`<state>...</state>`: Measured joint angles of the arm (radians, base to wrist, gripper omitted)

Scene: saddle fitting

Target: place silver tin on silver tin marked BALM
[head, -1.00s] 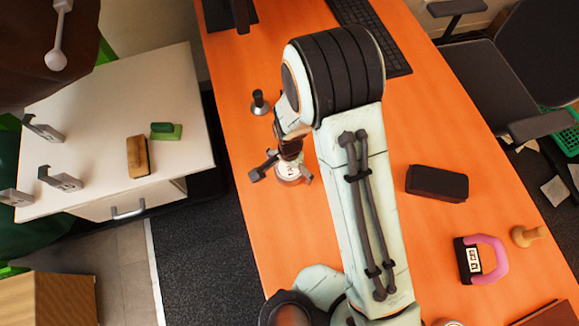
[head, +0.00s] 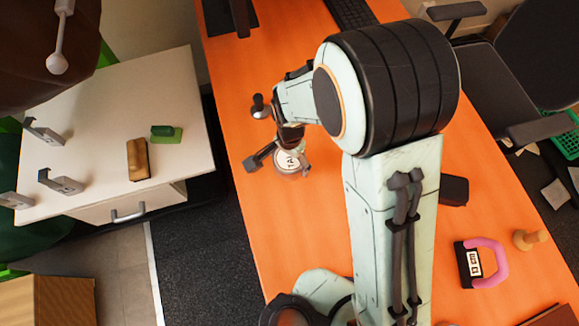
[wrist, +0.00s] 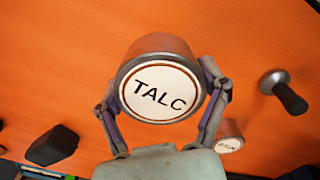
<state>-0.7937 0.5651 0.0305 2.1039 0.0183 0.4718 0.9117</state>
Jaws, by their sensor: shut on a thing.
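A silver tin with a white lid marked TALC (wrist: 160,88) sits between the two fingers of my gripper (wrist: 163,97), which is shut on it. In the head view the tin (head: 291,161) is partly covered by my gripper (head: 278,165), over the orange table. A second, smaller-looking tin (wrist: 230,136) with a pale label shows in the wrist view, beyond the right finger. Its lettering is too small to read surely, and I cannot make it out in the head view. How high the held tin is above the table is unclear.
A dark-handled metal piece (wrist: 285,91) stands near the held tin; it also shows in the head view (head: 260,106). A black case (head: 454,190) is partly behind my arm. A pink-handled block (head: 482,262) and a wooden knob (head: 530,239) lie at right.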

